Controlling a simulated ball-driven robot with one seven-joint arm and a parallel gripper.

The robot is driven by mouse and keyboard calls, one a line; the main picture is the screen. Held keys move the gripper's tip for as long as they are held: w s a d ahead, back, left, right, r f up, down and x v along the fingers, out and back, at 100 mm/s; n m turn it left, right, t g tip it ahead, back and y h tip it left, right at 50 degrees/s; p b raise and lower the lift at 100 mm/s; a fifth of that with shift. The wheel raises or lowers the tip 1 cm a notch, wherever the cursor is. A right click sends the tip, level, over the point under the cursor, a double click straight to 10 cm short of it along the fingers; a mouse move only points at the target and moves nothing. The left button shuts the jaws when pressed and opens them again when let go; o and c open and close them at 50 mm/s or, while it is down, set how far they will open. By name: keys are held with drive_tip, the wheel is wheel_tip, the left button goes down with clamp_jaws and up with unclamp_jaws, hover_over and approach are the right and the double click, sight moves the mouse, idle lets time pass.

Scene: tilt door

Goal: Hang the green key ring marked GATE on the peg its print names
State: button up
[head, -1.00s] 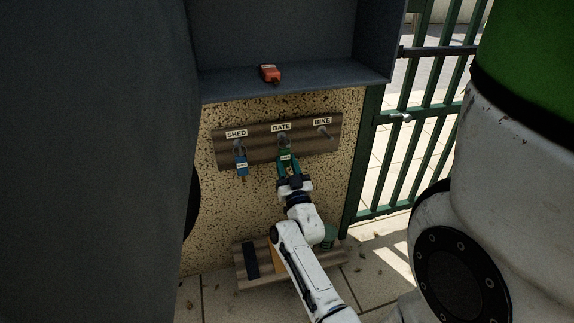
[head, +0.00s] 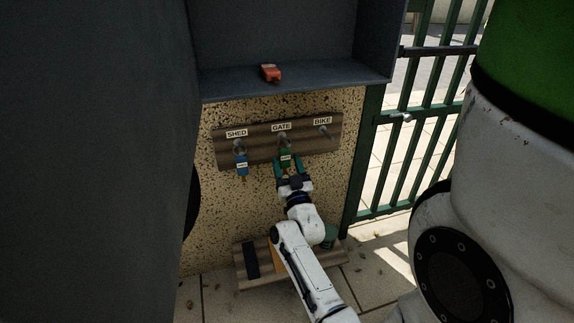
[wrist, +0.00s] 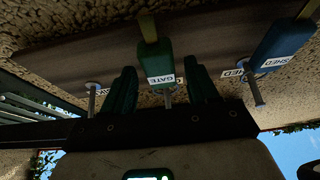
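The green GATE key ring (head: 286,155) hangs at the middle peg under the GATE label (head: 281,127) on the wooden board. In the wrist view its green tag (wrist: 158,62) reads GATE and lies between my two green fingers, with a gap on each side. My gripper (head: 287,164) is open around the tag, pointing up at the board. The middle peg (wrist: 168,98) shows behind the tag in the wrist view; the ring itself is too small to make out there.
A blue SHED key tag (head: 242,164) hangs on the left peg. The BIKE peg (head: 325,132) on the right is bare. A red tag (head: 270,73) lies on the grey shelf above. A green gate (head: 420,120) stands to the right.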

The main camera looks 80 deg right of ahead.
drive_tip(key=shift+o, duration=0.4)
drive_tip(key=shift+a, duration=0.1)
drive_tip(key=p+v, duration=0.1)
drive_tip(key=v, duration=0.9)
drive_tip(key=shift+s+a+p, duration=0.25)
drive_tip(key=shift+p, duration=0.1)
drive_tip(key=shift+f, duration=0.15)
